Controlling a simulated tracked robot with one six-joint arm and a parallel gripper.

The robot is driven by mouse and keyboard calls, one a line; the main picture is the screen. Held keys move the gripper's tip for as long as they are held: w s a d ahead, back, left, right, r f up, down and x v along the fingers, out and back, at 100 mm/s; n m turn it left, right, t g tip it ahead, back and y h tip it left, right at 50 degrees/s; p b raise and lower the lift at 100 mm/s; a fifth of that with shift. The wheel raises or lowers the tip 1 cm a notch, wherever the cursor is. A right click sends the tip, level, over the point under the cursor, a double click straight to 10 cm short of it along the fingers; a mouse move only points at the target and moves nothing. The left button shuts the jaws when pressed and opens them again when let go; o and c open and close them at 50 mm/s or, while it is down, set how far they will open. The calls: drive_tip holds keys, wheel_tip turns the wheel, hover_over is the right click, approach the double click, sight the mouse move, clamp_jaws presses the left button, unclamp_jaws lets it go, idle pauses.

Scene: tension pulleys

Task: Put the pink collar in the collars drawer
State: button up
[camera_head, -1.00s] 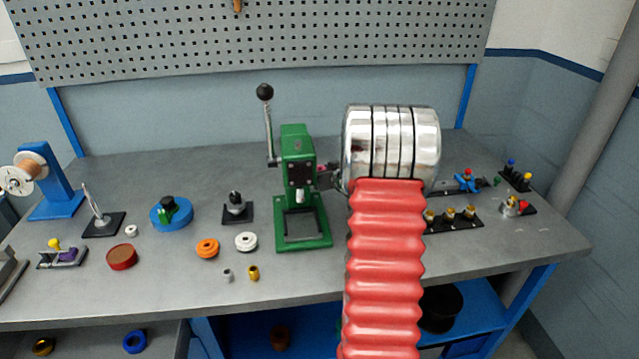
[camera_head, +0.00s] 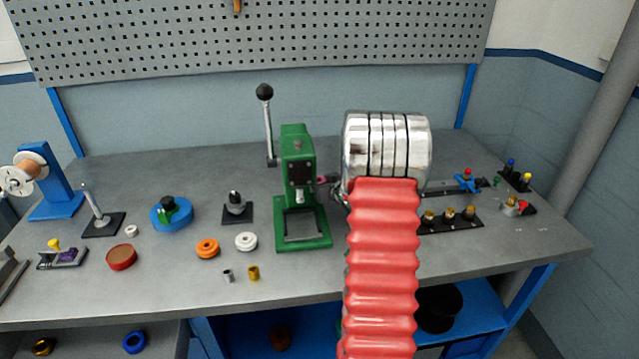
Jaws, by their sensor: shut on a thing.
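My gripper (camera_head: 333,181) shows only in small part, dark and just left of my chrome wrist, beside the green press. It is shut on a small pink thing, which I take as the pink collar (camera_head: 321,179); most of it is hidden. An open drawer holding a gold ring (camera_head: 43,346) and a blue ring (camera_head: 134,341) shows at the lower left, below the bench top. No label on it is readable.
The green lever press (camera_head: 298,185) stands mid-bench, close left of my gripper. An orange pulley (camera_head: 207,248), a white pulley (camera_head: 246,241) and small bushings (camera_head: 253,273) lie in front. A black fixture with brass pieces (camera_head: 450,218) stands right of my arm.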

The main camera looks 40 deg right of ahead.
drive_tip(key=o, duration=1.1)
drive_tip(key=shift+o, duration=0.2)
drive_tip(key=shift+r, duration=0.1)
drive_tip(key=shift+v, duration=3.75)
